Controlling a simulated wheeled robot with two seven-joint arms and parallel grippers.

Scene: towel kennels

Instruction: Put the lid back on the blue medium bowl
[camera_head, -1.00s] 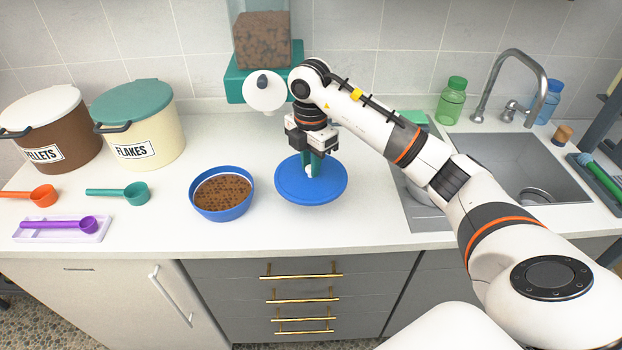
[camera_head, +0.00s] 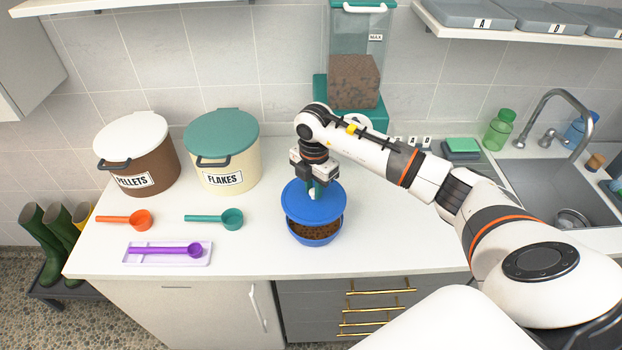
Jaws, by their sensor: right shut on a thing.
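The blue bowl (camera_head: 316,241) stands on the white counter with brown kibble in it, which shows through a gap at the front. The round blue lid (camera_head: 296,203) is over the bowl, covering its back part, with its front edge above the kibble. I cannot tell whether the lid touches the rim at the back. My right gripper (camera_head: 314,192) points down and is shut on the lid's knob, which its fingers mostly hide. My left gripper is not in view.
Left of the bowl lie a teal scoop (camera_head: 215,219), an orange scoop (camera_head: 125,220) and a purple scoop (camera_head: 170,250) on a tray. The flakes bin (camera_head: 223,155) and pellets bin (camera_head: 138,165) stand behind. A teal dispenser (camera_head: 356,60) is at the back, a sink (camera_head: 565,185) at right.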

